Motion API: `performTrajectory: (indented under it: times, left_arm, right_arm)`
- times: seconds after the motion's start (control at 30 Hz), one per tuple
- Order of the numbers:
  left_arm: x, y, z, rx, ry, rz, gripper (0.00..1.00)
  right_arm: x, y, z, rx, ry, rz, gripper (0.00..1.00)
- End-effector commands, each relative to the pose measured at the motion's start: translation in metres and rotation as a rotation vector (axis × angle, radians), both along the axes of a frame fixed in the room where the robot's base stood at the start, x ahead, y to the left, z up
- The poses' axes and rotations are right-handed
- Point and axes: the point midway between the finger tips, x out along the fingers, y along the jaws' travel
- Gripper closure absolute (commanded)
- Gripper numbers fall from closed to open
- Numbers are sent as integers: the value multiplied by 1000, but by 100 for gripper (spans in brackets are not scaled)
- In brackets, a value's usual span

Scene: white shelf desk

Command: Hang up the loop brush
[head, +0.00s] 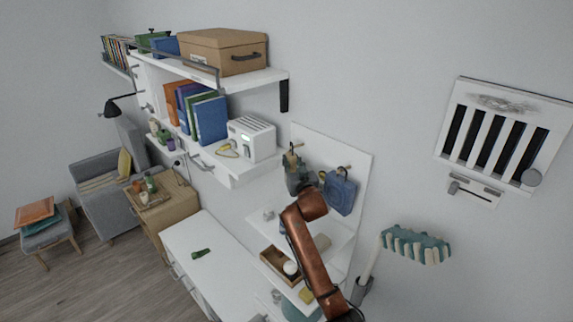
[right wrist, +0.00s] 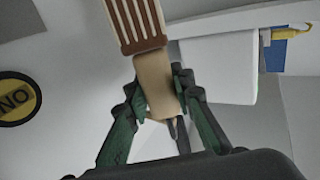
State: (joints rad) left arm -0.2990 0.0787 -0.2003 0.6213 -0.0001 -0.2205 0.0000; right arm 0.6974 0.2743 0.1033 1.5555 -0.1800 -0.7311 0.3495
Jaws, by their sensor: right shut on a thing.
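My right gripper (head: 296,172) is raised in front of the white hanging panel (head: 318,143), at the left of the blue thing hanging there. In the right wrist view my gripper (right wrist: 158,95) is shut on the beige handle of the brush (right wrist: 155,80). The brush has a brown head with cream strips at the top of that view. The head view barely shows the brush at the gripper, so its loop and its distance to a peg cannot be told. A wooden peg (head: 346,167) stands out above the blue thing (head: 340,192). My left gripper is out of view.
A shelf with a white box (head: 251,138) and books (head: 212,120) is just left of the gripper; the box also shows in the wrist view (right wrist: 218,68). Below are a wooden tray (head: 270,262) and the desk top (head: 220,262). A teal-and-cream brush head (head: 415,246) is at right.

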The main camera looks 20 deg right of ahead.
Motion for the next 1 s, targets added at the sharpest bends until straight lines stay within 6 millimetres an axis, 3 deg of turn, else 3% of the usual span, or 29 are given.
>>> performTrajectory:
  times: [0.43, 1.0]
  left_arm:
    - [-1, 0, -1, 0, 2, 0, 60]
    - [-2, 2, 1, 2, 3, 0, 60]
  right_arm:
    - [7, -21, -6, 0, 0, -2, 100]
    - [8, -24, -10, 0, -1, -1, 100]
